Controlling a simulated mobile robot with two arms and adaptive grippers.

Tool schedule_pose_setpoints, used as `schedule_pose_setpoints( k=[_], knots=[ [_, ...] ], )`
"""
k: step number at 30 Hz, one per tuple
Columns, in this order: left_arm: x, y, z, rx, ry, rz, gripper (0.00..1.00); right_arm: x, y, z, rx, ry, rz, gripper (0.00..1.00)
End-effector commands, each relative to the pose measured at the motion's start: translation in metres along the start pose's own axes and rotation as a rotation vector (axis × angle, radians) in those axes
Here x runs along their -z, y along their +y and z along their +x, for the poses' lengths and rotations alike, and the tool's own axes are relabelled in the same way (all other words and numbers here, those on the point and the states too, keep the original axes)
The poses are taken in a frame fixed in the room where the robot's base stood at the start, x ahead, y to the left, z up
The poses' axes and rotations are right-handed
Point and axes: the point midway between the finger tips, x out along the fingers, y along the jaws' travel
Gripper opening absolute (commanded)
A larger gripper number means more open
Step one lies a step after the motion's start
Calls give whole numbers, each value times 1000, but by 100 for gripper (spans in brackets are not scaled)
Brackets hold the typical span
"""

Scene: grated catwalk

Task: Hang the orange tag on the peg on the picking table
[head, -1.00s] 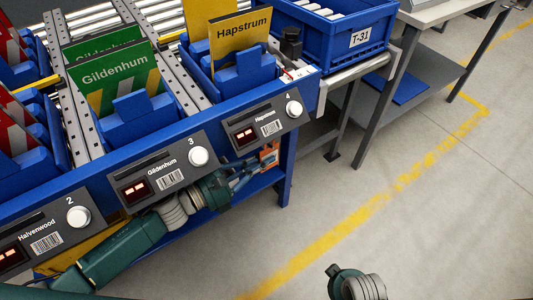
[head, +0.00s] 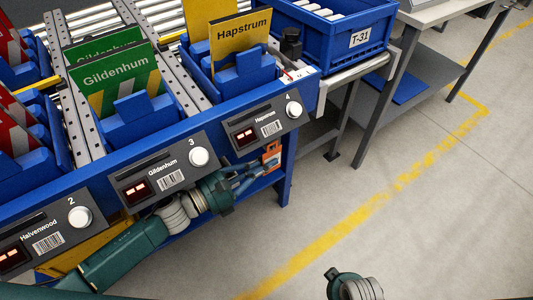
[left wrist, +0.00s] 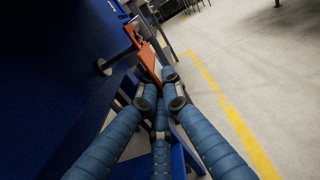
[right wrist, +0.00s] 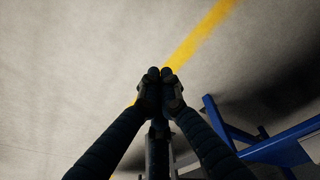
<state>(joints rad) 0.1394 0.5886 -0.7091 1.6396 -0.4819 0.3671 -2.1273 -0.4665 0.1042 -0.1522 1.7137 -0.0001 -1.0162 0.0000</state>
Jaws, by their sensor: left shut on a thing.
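The orange tag (head: 271,155) is at the front of the blue picking table (head: 285,180), below the station 4 label. My left gripper (head: 255,174) is shut on it. In the left wrist view the tag (left wrist: 147,58) stands out beyond the fingertips (left wrist: 162,80) of that gripper. The peg (left wrist: 117,58) stands out from a dark round base on the blue table face, just left of the tag. Its end is close to the tag's upper part; I cannot tell whether it passes through the tag. My right gripper (right wrist: 160,78) is shut and empty, over the floor.
Card slots with Gildenhum (head: 115,75) and Hapstrum (head: 240,38) cards stand above the table's front. A blue T-31 crate (head: 335,40) is at the back right, next to a grey table (head: 430,65). The floor at right is clear, with a yellow line.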

Motion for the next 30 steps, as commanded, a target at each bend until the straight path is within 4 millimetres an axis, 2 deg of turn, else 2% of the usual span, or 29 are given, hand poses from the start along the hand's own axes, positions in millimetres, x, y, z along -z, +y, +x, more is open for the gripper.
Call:
schedule_pose_setpoints(
  k=[30],
  knots=[
    [-6, -12, 0, -1, 0, 0, 0, -16, -2, 20, 2, -17, -3, 0]
  ],
)
